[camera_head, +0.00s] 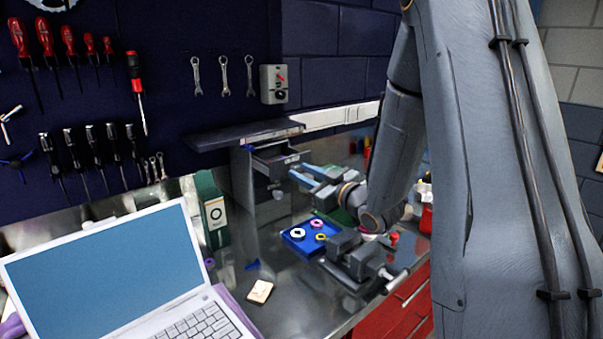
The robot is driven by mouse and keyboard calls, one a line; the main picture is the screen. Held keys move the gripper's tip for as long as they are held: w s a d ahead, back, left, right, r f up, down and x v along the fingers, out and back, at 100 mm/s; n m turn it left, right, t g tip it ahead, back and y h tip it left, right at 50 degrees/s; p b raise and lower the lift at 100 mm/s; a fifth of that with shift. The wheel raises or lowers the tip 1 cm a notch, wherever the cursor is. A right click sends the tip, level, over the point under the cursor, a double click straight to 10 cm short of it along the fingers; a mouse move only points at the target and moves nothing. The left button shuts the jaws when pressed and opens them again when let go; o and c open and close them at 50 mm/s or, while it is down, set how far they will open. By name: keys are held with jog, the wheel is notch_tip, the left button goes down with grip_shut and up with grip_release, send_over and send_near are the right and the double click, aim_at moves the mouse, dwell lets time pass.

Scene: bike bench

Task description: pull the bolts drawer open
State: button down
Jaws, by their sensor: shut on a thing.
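A small dark grey drawer cabinet (243,178) stands on the bench against the back wall, under a shelf. Its upper drawer (284,164) stands partly pulled out, with its dark inside showing at the top and a small pale label on its front. I cannot read the label. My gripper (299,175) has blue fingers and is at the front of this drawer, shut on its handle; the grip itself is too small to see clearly. A round pale knob (277,195) shows lower on the cabinet.
A blue tray (293,246) with several rings and a grey vise (352,259) stand in front of the cabinet. A laptop (115,275) fills the near left.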

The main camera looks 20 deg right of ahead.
jog(key=c, duration=1.4)
grip_release()
jog(key=b+v, duration=0.2)
jog(key=v, duration=0.5)
jog(key=shift+s, duration=0.4)
jog(key=shift+d+r, duration=0.1)
jog(key=shift+d, duration=0.05)
